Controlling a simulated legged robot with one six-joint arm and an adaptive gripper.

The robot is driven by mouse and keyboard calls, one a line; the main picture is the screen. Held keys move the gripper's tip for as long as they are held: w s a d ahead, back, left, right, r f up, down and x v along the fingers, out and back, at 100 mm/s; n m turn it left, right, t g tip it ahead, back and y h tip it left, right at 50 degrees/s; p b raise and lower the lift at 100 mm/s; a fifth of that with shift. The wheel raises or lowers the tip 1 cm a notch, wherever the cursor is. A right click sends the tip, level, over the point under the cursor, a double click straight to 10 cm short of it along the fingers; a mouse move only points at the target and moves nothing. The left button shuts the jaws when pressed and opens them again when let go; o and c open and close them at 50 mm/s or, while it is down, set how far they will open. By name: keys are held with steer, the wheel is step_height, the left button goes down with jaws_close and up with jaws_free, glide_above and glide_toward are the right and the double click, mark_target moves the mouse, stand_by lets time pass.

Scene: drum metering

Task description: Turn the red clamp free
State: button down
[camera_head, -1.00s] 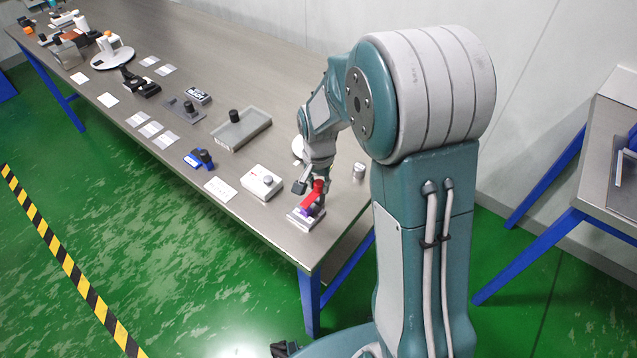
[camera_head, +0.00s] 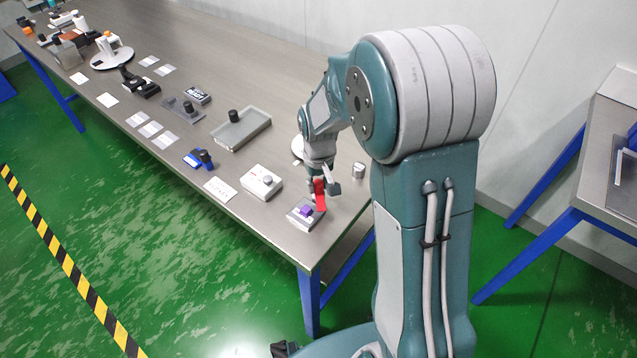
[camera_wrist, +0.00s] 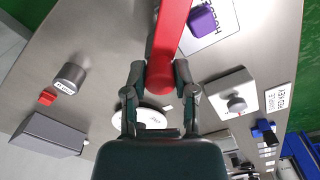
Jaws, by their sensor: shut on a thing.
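The red clamp (camera_head: 320,195) is a red bar at the near end of the long table. In the wrist view the red clamp (camera_wrist: 172,38) runs from the top edge down to a rounded end between my fingers. My gripper (camera_head: 321,184) is shut on that rounded end, and it also shows in the wrist view (camera_wrist: 159,76). A purple block (camera_head: 304,211) sits on a light plate (camera_head: 293,217) with lettering, beside the bar. In the wrist view the purple block (camera_wrist: 203,20) lies uncovered right of the bar. The clamp's far end is cut off there.
A white box with a grey knob (camera_head: 263,181) stands left of the plate. A small metal cylinder (camera_head: 358,170) stands to the right. A grey tray (camera_head: 240,128) and a blue item (camera_head: 198,158) lie farther along the table. The table edge is close by.

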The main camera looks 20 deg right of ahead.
mark_target(318, 182)
steer(key=n, duration=0.4)
steer(key=shift+n, duration=0.3)
steer(key=n, duration=0.4)
steer(key=shift+n, duration=0.4)
steer(key=shift+c, duration=2.1)
jaws_free()
steer(key=shift+w, duration=0.1)
step_height(318, 182, up, 12)
